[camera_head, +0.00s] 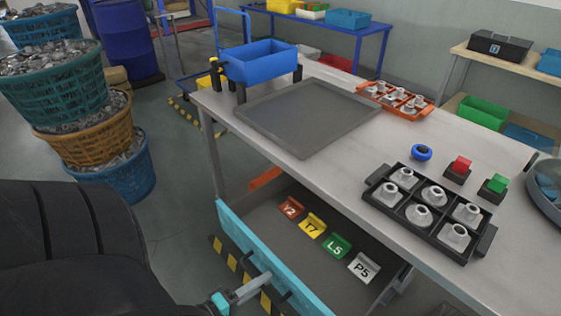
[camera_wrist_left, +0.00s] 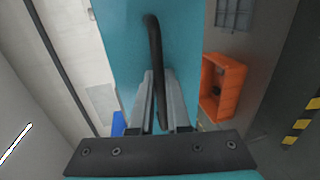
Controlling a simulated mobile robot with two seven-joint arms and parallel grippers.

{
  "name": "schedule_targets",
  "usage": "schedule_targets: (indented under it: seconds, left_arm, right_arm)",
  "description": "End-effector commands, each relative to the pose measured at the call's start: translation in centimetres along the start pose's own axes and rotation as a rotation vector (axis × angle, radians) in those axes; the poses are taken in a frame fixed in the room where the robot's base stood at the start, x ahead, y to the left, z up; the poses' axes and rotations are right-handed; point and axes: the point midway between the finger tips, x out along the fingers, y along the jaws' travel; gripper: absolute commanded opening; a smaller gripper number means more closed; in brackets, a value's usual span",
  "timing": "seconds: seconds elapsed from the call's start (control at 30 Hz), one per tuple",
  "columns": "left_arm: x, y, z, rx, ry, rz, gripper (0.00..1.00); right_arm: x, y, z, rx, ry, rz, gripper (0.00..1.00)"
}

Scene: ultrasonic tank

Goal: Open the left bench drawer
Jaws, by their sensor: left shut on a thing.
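The teal-fronted drawer (camera_head: 240,238) stands pulled out from under the grey bench, and its inside shows. Its front panel also fills the top middle of the left wrist view (camera_wrist_left: 180,40). My left gripper (camera_head: 264,280) is at the outer face of the drawer front, coming from the lower left. In the left wrist view, its two fingers (camera_wrist_left: 160,112) are shut on the black bar handle (camera_wrist_left: 153,50). My right gripper is in neither view.
Inside the drawer lie an orange-red tag (camera_head: 290,207), yellow tag (camera_head: 312,226), green tag (camera_head: 336,246) and white tag (camera_head: 363,267). The bench (camera_head: 325,175) carries a dark mat, a blue bin and trays of metal parts. Stacked baskets (camera_head: 85,130) stand at left.

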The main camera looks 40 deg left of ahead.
Motion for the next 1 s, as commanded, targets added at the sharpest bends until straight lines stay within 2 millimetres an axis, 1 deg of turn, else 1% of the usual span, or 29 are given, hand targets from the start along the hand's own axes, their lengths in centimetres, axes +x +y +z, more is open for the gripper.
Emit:
schedule_targets:
  seconds: [0.03, 0.1, 0.3, 0.47, 0.77, 0.8, 0.9, 1.0]
  left_arm:
    - [-1.0, -0.2, 0.0, 0.001, -0.001, -0.003, 0.00]
    - [-1.9, -0.3, 0.0, 0.001, -0.001, -0.001, 0.00]
    - [-3.6, -0.7, 0.0, 0.002, -0.001, 0.000, 0.00]
    - [-4.1, -0.8, 0.0, 0.002, -0.001, 0.002, 0.00]
    - [-4.1, -0.8, 0.0, 0.001, -0.001, 0.002, 0.00]
    - [-4.1, -0.8, 0.0, 0.001, -0.001, 0.002, 0.16]
    - [-4.1, -0.8, 0.0, 0.001, -0.001, 0.002, 0.27]
    - [-4.0, -0.8, 0.0, 0.001, -0.001, 0.002, 0.27]
  right_arm:
    - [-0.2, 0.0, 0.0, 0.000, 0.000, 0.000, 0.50]
    - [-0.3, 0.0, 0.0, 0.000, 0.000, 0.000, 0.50]
    - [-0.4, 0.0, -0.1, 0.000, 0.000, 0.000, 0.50]
    - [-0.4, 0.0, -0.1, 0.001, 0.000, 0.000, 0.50]
    - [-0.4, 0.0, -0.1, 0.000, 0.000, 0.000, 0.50]
    - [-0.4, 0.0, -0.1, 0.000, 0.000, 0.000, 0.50]
    - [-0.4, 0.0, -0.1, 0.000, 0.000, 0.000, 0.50]
    - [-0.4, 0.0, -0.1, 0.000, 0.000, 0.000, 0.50]
